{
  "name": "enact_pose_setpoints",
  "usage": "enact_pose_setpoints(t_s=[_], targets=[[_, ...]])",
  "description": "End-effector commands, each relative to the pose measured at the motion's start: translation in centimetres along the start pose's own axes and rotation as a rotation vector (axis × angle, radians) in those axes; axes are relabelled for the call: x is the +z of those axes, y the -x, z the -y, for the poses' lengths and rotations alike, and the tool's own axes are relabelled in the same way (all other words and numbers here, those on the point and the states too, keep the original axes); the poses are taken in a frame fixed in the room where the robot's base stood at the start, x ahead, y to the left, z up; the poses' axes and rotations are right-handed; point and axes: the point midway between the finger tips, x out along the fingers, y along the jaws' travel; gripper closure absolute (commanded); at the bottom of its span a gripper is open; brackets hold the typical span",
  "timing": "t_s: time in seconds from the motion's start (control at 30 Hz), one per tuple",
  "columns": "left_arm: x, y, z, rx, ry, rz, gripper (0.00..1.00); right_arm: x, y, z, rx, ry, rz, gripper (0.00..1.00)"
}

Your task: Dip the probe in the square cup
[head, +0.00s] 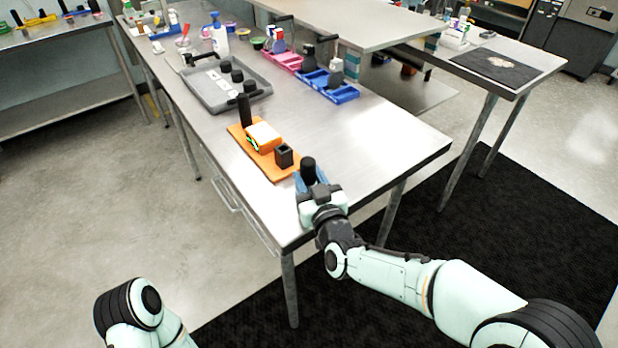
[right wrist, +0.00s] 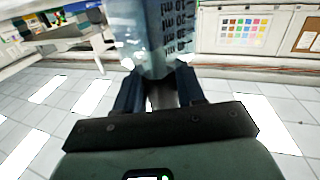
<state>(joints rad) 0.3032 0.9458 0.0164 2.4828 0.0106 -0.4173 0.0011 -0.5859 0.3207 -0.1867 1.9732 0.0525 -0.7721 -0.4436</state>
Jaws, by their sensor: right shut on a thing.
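An orange module base (head: 277,172) lies near the front end of the long steel table. On it stand a black square cup (head: 284,156), an orange block with a pale top (head: 264,136) and a tall black post (head: 245,109). My right gripper (head: 309,180) is to the right of the cup, apart from it, near the table's front right edge. In the right wrist view the dark fingers (right wrist: 160,92) flank a blurred grey-blue shape. My left gripper is out of frame.
A grey tray (head: 217,101) with black pieces lies behind the module. Blue bins (head: 340,94) and a pink bin (head: 283,61) stand along the right side. Bottles and small containers are farther back. The table between module and bins is clear.

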Motion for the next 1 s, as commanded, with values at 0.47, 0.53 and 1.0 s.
enact_pose_setpoints(t_s=[0.47, 0.53, 1.0], targets=[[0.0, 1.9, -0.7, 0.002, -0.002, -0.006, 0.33, -3.0, 0.0, -0.2, 0.000, -0.001, -0.003, 1.00], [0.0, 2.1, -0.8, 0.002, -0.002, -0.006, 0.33, -3.5, 0.0, -0.2, 0.001, -0.001, -0.003, 1.00], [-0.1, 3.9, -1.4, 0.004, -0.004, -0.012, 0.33, -6.3, 0.0, -0.4, 0.000, 0.000, -0.003, 1.00]])
